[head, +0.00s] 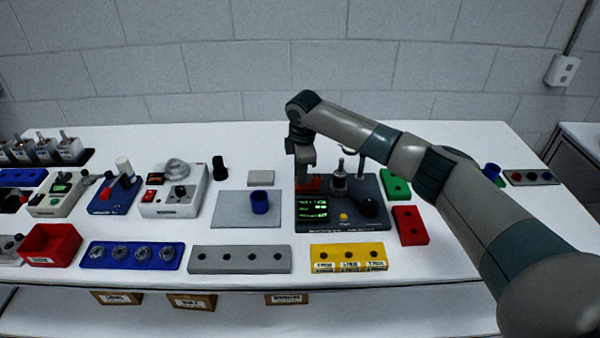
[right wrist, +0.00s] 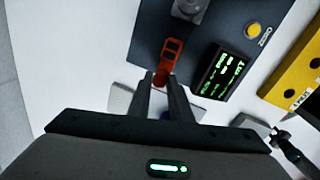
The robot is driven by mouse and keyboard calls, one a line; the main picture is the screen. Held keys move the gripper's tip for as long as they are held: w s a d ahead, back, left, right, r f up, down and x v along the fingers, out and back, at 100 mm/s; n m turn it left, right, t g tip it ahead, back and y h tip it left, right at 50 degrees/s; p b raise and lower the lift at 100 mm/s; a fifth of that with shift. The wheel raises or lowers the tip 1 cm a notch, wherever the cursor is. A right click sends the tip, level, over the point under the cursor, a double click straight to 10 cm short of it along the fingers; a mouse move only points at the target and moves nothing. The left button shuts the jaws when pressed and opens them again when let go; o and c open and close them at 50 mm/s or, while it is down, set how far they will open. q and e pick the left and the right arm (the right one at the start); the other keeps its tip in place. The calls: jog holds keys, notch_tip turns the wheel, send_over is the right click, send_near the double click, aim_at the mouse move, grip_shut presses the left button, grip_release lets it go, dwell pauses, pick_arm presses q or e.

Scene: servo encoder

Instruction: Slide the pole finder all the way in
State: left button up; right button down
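The dark test device (head: 370,217) stands on the table with a green-lit display and a yellow button. A red-orange piece, which I take for the pole finder (head: 313,186), is at the device's left rear; in the right wrist view the pole finder (right wrist: 170,58) lies over the device's edge. My right gripper (head: 305,160) points down from above at it. In the right wrist view the right gripper (right wrist: 160,80) has its fingers close together, with the pole finder's near end filling the gap between the tips. How deep it sits is hidden. My left gripper is out of view.
A grey mat (head: 232,208) with a blue cup (head: 260,203) lies left of the device. A red block (head: 410,226) and a green block (head: 394,186) are at its right. A yellow holed block (head: 348,258) and a grey holed block (head: 240,260) stand in front.

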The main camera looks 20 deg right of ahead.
aim_at(313, 176)
jog(key=shift+s+d+r+p, duration=0.1)
jog(key=shift+s+d+p, duration=0.15)
jog(key=shift+d+p, duration=0.4)
jog(key=shift+s+d+p, duration=0.25)
jog(key=shift+d, duration=0.9)
jog(key=c, duration=1.9)
grip_release()
jog(key=shift+o, duration=1.4)
